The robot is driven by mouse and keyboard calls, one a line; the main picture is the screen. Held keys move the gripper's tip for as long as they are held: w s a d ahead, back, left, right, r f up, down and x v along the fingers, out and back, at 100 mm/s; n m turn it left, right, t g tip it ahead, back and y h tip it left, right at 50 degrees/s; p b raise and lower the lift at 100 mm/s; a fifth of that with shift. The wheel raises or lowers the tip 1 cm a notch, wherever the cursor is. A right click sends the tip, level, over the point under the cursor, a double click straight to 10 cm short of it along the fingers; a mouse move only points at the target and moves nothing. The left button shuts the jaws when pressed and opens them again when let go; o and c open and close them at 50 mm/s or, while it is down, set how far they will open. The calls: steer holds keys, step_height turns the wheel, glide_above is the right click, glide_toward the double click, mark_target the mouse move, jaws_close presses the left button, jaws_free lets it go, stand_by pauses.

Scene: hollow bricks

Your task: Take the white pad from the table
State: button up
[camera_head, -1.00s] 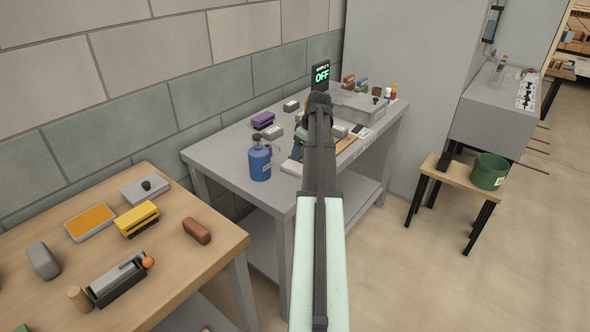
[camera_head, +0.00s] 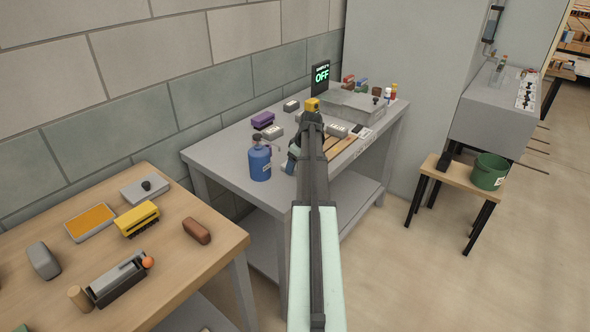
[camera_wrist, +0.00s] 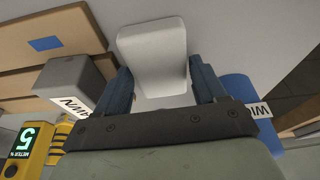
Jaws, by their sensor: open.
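The white pad (camera_wrist: 153,45) lies on the grey table (camera_wrist: 214,25) in the wrist view. Its near part reaches in between the two blue fingers of my gripper (camera_wrist: 160,68). The fingers are apart, one on each side of the pad, and I cannot tell whether either touches it. In the head view my gripper (camera_head: 292,160) is low over the grey table (camera_head: 225,148), beside the blue bottle, and my arm and gripper hide the pad there.
The blue bottle (camera_head: 260,163) stands close to the left of my gripper; it also shows in the wrist view (camera_wrist: 238,88). A grey labelled block (camera_wrist: 72,78), a yellow meter (camera_wrist: 40,140) and wooden slats (camera_wrist: 60,35) are on the other side. A purple block (camera_head: 263,120) lies farther back.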

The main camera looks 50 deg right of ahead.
steer(key=c, duration=0.7)
steer(key=shift+r, duration=0.1)
